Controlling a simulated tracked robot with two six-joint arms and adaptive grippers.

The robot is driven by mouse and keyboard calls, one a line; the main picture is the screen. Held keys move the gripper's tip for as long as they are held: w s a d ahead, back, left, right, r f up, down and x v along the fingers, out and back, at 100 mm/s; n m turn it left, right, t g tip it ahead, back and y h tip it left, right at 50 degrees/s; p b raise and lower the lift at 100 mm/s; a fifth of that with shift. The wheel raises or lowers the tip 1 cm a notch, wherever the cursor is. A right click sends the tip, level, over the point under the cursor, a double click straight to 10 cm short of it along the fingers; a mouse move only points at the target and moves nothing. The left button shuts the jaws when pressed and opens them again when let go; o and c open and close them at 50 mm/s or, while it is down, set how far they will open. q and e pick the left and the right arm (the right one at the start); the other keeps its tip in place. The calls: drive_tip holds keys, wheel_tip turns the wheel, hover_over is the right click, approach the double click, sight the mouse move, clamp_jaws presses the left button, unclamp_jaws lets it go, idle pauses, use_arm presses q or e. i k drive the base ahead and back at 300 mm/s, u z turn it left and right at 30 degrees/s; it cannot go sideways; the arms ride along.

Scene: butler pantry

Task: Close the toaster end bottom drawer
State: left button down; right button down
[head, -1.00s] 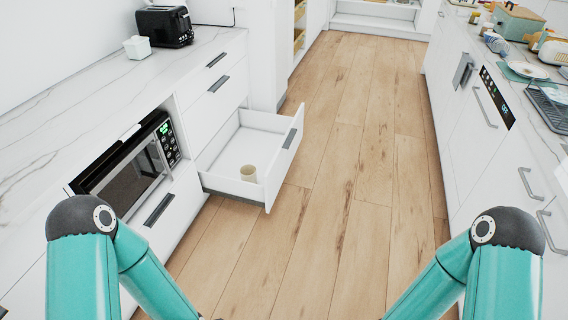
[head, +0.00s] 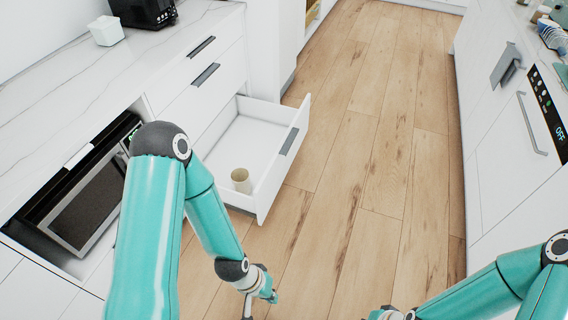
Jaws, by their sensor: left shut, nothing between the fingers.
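The toaster end bottom drawer (head: 278,172) is pulled well out from the left counter, below two shut drawers. A beige cup (head: 241,181) stands upright inside it near the front left. The toaster (head: 143,12) is black and sits on the counter above, cut by the top edge. My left gripper (head: 262,300) is low in front of the drawer, over the floor, apart from it; it is shut and empty. My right gripper (head: 385,314) is at the bottom edge, mostly cut off, so its jaws cannot be made out.
A built-in microwave (head: 88,205) is in the left counter, partly behind my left arm. A white pot (head: 106,31) stands on the countertop. The wooden floor (head: 345,200) between the counters is clear.

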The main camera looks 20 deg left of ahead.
sight(264, 137)
drive_tip(key=u, duration=0.35)
drive_tip(key=i, duration=1.05)
drive_tip(key=u, duration=0.6)
drive_tip(key=k, duration=0.8)
drive_tip(key=u, duration=0.2)
drive_tip(key=i, duration=0.8)
drive_tip(key=z, duration=0.05)
